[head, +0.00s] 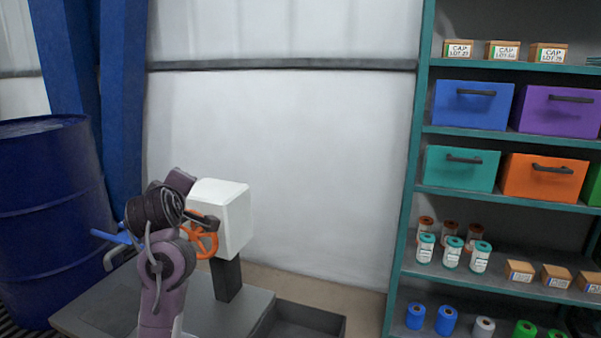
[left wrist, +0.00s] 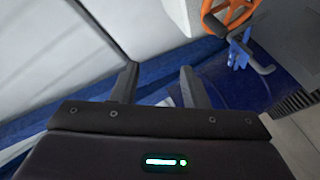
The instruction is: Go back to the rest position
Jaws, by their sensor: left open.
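My left arm comes up from the bottom left of the head view, and its gripper (head: 203,222) is partly hidden there, close to an orange handwheel (head: 208,241) on a white box (head: 232,205). Whether it touches the wheel is hidden in that view. In the left wrist view my left gripper (left wrist: 158,85) has its two fingers apart with nothing between them. The orange handwheel (left wrist: 225,14) lies above and to the right of the fingers there, clear of them. My right gripper is not in view.
The white box stands on a dark post on a grey table (head: 240,312). A dark tray (head: 300,322) is at the table's right. A blue drum (head: 50,200) stands left. A teal shelf (head: 408,220) with bins, cans and small boxes stands right.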

